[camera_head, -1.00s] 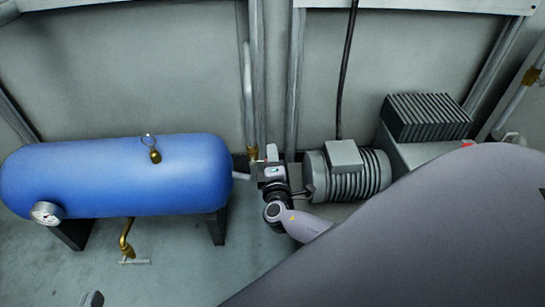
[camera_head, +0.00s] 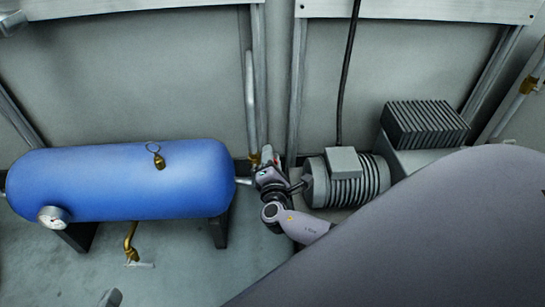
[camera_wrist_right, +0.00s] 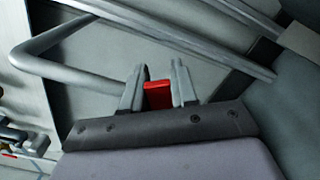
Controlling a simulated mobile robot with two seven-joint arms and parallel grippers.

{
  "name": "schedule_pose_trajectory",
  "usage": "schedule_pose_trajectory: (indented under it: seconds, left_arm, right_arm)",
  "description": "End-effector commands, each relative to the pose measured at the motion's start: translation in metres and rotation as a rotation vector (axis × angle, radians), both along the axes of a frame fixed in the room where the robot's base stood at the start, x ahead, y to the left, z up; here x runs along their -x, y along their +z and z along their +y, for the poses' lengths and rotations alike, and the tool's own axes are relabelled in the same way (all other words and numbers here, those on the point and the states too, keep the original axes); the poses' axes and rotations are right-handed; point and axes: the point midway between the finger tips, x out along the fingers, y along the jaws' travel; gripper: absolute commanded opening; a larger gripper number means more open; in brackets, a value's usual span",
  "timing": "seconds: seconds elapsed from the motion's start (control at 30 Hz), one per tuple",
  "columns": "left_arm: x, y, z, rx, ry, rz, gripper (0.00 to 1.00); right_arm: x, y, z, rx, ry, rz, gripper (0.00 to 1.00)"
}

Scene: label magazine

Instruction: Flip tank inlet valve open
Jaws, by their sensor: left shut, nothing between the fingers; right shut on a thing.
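The blue tank (camera_head: 125,180) lies on its side at the left of the head view. The brass tank inlet valve (camera_head: 254,159) is by the pipe at its right end. My right gripper (camera_head: 266,165) is at this valve. In the right wrist view its two fingers (camera_wrist_right: 158,92) are shut on a red valve handle (camera_wrist_right: 158,95) that sits between them. The valve body below the handle is mostly hidden by the gripper. A small grey part of my left gripper (camera_head: 110,298) shows at the bottom edge of the head view, away from the tank, shut and empty.
A grey motor (camera_head: 347,178) and a finned block (camera_head: 425,122) stand right of the valve. Vertical pipes (camera_head: 250,95) run up the wall behind it. A gauge (camera_head: 53,217) and a lower brass valve (camera_head: 131,250) are on the tank.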

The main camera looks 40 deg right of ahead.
Motion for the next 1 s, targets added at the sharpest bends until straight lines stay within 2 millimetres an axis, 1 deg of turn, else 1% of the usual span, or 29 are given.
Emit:
schedule_pose_trajectory:
  seconds: [0.3,0.77,0.8,0.83,1.0]
  left_arm:
    - [0.0005,-0.003,-0.005,0.022,-0.007,0.039,0.0]
    - [-0.0008,-0.0007,-0.0062,0.029,-0.007,0.036,0.0]
    - [-0.0008,-0.0005,-0.0061,0.03,-0.007,0.035,0.0]
    - [-0.0009,-0.0004,-0.0061,0.03,-0.007,0.035,0.0]
    - [-0.0008,0.0001,-0.0057,0.028,-0.008,0.033,0.0]
  right_arm:
    - [-0.0014,0.0048,0.0034,0.089,0.0,0.054,0.0]
    - [-0.0014,0.0045,0.0039,0.098,0.0,0.061,0.0]
    - [-0.0014,0.0045,0.0039,0.098,0.0,0.061,0.41]
    - [-0.0014,0.0045,0.0039,0.098,0.0,0.061,0.49]
    - [-0.0016,0.0047,0.0036,0.097,0.0,0.06,0.49]
